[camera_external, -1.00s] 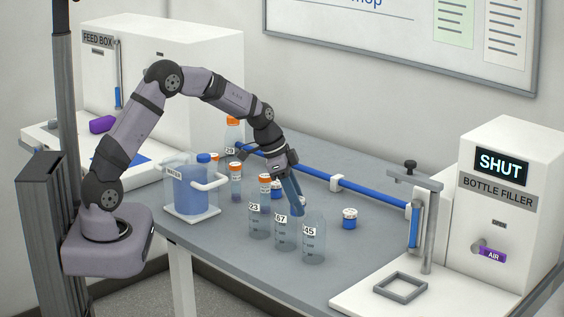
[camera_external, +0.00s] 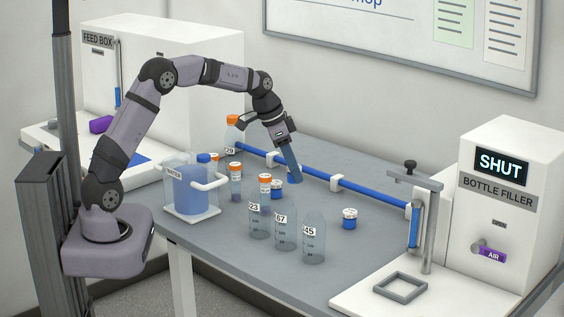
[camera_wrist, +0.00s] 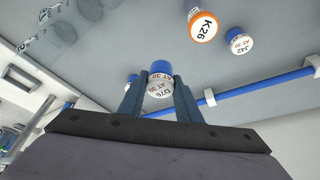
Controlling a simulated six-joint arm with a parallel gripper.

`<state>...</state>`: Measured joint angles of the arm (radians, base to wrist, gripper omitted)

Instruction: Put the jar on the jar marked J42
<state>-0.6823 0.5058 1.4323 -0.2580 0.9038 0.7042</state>
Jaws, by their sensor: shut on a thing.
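My gripper (camera_external: 293,176) is shut on a small jar marked D76 (camera_wrist: 159,88), white with a blue part. In the wrist view the jar sits between both fingertips (camera_wrist: 160,92). The jar marked J42 (camera_wrist: 239,42) stands on the table, next to an orange-capped vial marked K26 (camera_wrist: 203,27). In the external view J42 appears to be the small blue jar (camera_external: 278,190) beside that vial, partly hidden by it and left of my gripper. Nothing sits on J42. The exact height of the held jar is hard to tell.
Clear bottles (camera_external: 314,243) stand in a row in front. A blue rail (camera_external: 370,194) runs behind my gripper. A water jug (camera_external: 190,190) and orange-capped vials (camera_external: 235,180) stand to the left.

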